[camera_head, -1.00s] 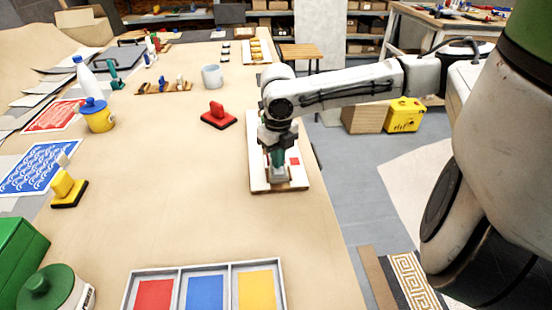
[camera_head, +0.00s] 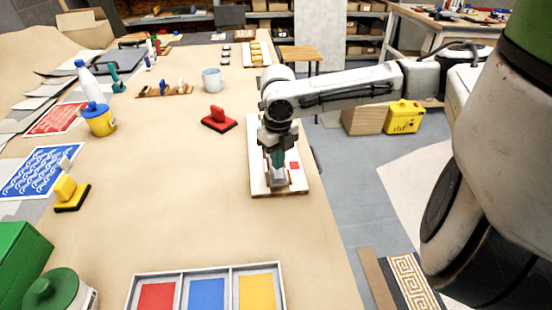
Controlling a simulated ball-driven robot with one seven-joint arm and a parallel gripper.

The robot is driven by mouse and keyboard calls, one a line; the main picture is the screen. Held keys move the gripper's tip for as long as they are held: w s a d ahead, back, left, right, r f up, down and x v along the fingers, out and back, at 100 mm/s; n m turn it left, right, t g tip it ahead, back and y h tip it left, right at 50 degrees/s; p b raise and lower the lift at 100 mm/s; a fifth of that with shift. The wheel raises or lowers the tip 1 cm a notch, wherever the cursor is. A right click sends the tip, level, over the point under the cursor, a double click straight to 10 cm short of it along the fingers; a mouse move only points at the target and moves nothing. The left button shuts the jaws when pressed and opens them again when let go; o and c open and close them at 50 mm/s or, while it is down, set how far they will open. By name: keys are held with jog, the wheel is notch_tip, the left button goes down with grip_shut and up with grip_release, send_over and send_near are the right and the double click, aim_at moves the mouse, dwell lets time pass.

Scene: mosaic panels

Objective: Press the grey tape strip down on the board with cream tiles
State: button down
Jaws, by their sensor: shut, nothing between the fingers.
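A pale board (camera_head: 258,150) with a small red square (camera_head: 294,165) lies near the right edge of the table. My gripper (camera_head: 278,182) points straight down over the near part of this board, its fingers together. The fingertips are at or just above the surface; I cannot tell whether they touch. A greyish patch shows at the fingertips, but I cannot tell whether it is the grey tape strip or part of my gripper. My gripper hides the middle of the board, and single cream tiles cannot be made out.
A red-handled block (camera_head: 218,118) stands left of the board, a grey mug (camera_head: 212,79) behind it. A compartment tray (camera_head: 181,285) with red, blue and yellow is at the front. A board with yellow pieces (camera_head: 257,50) lies far back. The table between board and tray is clear.

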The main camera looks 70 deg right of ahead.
notch_tip(320, 180, up, 6)
jog(key=p, duration=0.5)
jog(key=shift+r, duration=0.15)
dwell(0.6)
